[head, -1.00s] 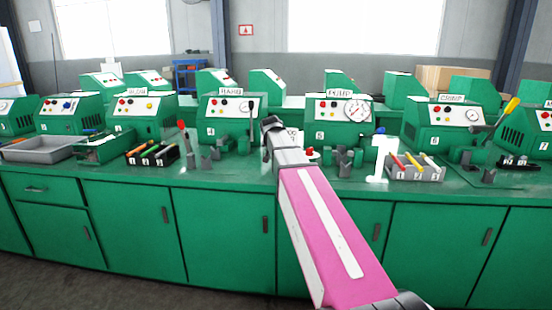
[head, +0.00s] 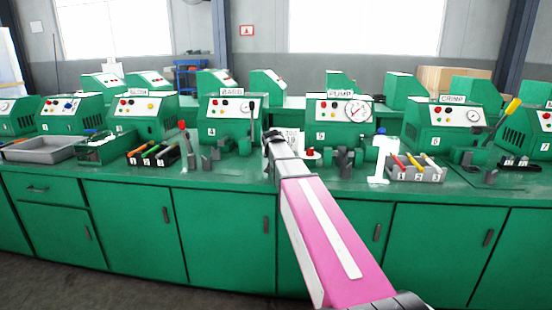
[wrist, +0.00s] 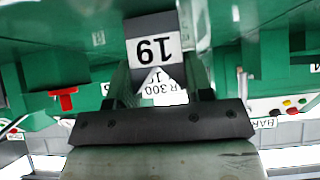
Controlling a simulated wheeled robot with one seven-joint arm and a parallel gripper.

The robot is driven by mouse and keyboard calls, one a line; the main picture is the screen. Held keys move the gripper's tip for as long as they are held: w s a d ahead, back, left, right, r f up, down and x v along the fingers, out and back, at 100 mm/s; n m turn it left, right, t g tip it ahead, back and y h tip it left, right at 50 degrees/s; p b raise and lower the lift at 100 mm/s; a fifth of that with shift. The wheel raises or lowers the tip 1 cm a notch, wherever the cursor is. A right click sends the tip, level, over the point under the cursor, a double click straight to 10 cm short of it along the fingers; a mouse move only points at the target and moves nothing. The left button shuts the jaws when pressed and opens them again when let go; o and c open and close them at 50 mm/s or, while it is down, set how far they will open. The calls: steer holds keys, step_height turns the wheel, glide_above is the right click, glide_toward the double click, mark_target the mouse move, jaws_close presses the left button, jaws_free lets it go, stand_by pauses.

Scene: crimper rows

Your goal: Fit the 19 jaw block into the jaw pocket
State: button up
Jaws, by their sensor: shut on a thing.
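The 19 jaw block (wrist: 152,42) is dark with a white face marked 19. In the wrist view it sits between the two fingers of my gripper (wrist: 160,74), and the 19 reads upside down. My gripper is shut on it. In the head view my gripper (head: 271,141) is over the green bench, in front of machines 4 and 5. The block cannot be made out there. A white card (wrist: 165,92) with "R 300" shows behind the block in the wrist view. I cannot make out the jaw pocket for certain in either view.
The CRIMP machine (head: 450,115) stands right of the PUMP machine (head: 338,118). Dark fixtures (head: 345,158), a white stand (head: 381,160) and a grey rack of coloured handles (head: 416,170) are right of my gripper. A black rack (head: 153,155) and a grey tray (head: 42,148) are to the left.

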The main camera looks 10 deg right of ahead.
steer(key=shift+f, duration=0.1)
steer(key=o, duration=1.2)
